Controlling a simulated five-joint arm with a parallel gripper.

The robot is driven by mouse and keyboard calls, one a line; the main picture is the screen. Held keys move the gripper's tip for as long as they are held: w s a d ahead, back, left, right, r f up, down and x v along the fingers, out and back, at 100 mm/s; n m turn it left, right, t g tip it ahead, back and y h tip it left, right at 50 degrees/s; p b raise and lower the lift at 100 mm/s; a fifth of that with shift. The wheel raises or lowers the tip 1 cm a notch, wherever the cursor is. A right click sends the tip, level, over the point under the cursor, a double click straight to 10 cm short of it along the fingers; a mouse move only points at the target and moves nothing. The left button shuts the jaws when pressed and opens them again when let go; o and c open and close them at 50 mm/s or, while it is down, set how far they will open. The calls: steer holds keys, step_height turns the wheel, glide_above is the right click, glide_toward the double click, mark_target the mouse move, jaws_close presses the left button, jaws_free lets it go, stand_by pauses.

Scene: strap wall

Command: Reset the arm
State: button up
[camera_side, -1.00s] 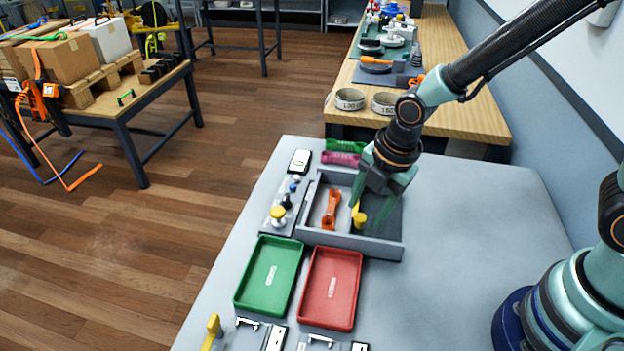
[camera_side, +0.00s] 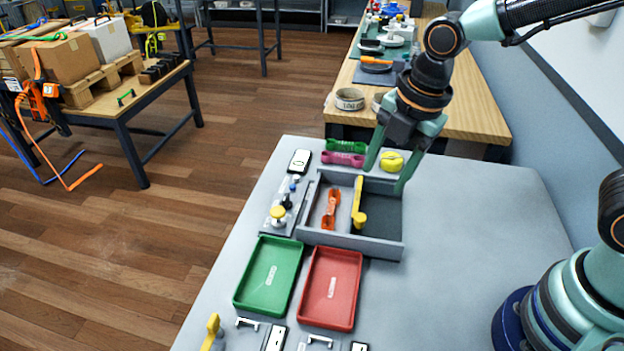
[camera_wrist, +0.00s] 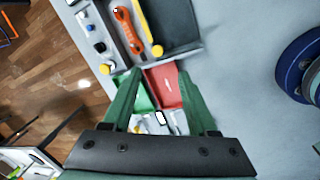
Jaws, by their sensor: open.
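My gripper (camera_side: 388,178) is open and empty, raised above the far edge of the grey divided box (camera_side: 352,241). Its green fingers also show spread apart in the wrist view (camera_wrist: 158,75). In the box, a yellow tool (camera_side: 358,203) with a round end lies beside an orange tool (camera_side: 331,208). Both also show in the wrist view, the yellow one (camera_wrist: 147,25) right of the orange one (camera_wrist: 128,30). A yellow round thing (camera_side: 391,161) shows between the fingers in the side view, behind the box; its exact support is unclear.
A green tray (camera_side: 268,276) and a red tray (camera_side: 330,288) lie in front of the box. Green (camera_side: 346,146) and magenta (camera_side: 342,159) pieces lie behind it. Small knobs stand on a strip (camera_side: 284,206) at its left. The grey tabletop (camera_side: 450,270) is clear on the right.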

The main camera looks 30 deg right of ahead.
steer(key=s+d+r+m+t, duration=0.1)
steer(key=d+r+m, duration=0.2)
steer(key=m, duration=0.7)
steer(key=s+d+r+m+t, duration=0.1)
steer(key=d+r+m, duration=0.3)
steer(key=d+m, duration=0.4)
steer(key=m+t, duration=0.1)
steer(key=m, duration=0.2)
steer(key=shift+s+d+r+m+h, duration=0.2)
steer(key=shift+s+m+h, duration=0.1)
steer(key=shift+s+h, duration=0.1)
